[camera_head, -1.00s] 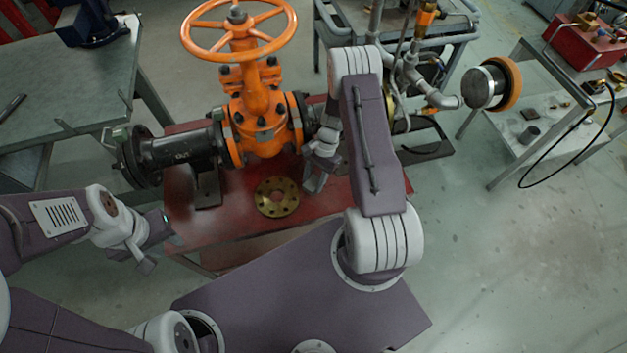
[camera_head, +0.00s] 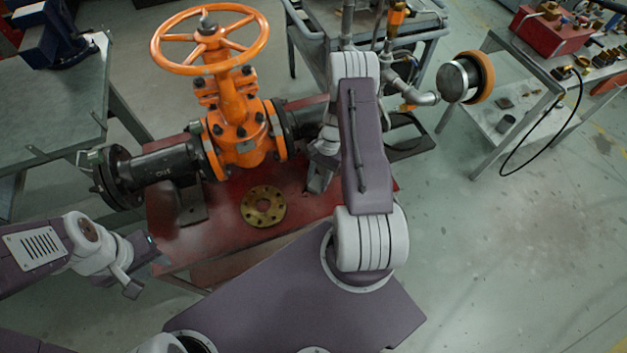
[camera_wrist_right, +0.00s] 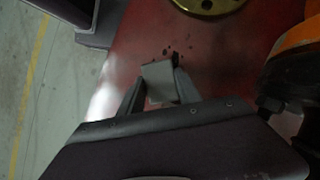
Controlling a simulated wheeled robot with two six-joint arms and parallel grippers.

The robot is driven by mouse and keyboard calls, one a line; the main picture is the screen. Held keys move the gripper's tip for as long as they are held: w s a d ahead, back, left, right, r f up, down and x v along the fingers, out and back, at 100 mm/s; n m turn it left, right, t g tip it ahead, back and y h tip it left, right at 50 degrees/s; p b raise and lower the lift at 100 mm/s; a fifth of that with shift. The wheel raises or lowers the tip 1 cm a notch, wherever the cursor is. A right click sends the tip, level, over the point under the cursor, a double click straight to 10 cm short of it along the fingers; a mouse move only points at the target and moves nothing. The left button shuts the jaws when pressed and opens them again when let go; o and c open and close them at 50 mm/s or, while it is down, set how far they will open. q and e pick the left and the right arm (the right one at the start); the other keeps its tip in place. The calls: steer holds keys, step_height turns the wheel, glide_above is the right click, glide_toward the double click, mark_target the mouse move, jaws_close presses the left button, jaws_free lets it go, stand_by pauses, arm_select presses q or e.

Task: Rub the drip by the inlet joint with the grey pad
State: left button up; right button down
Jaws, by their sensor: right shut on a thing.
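My right gripper (camera_wrist_right: 160,92) is shut on the grey pad (camera_wrist_right: 158,80), which sticks out between its fingertips over the red surface. Several small dark drops (camera_wrist_right: 172,50), likely the drip, lie on the red surface just beyond the pad's tip in the right wrist view. I cannot tell whether the pad touches the surface. In the head view my right gripper (camera_head: 321,172) is low beside the orange valve (camera_head: 236,125), partly hidden by my arm, and the pad is not clear there. My left gripper (camera_head: 146,266) is apart from the valve, at the stand's left front, with its fingers apart and empty.
A brass flange (camera_head: 263,206) lies on the red stand (camera_head: 225,230) in front of the valve. Black pipe (camera_head: 160,166) runs left from the valve. A grey workbench (camera_head: 50,105) is at left, a cart (camera_head: 300,28) behind, and a table (camera_head: 490,112) at right.

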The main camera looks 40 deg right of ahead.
arm_select(q)
steer(key=shift+d+r, duration=0.1)
steer(key=shift+r, duration=0.1)
arm_select(e)
steer(key=shift+w+d+r, duration=0.2)
steer(key=shift+a, duration=0.55)
steer(key=shift+w+a+p, duration=0.2)
steer(key=shift+a, duration=0.45)
steer(key=shift+w+a+p, duration=0.15)
steer(key=shift+a, duration=0.75)
steer(key=shift+w+a, duration=0.25)
steer(key=shift+a, duration=1)
arm_select(q)
steer(key=shift+s+d+r, duration=0.25)
steer(key=shift+d+r, duration=0.15)
steer(key=shift+r, duration=0.1)
arm_select(e)
steer(key=shift+a, duration=0.1)
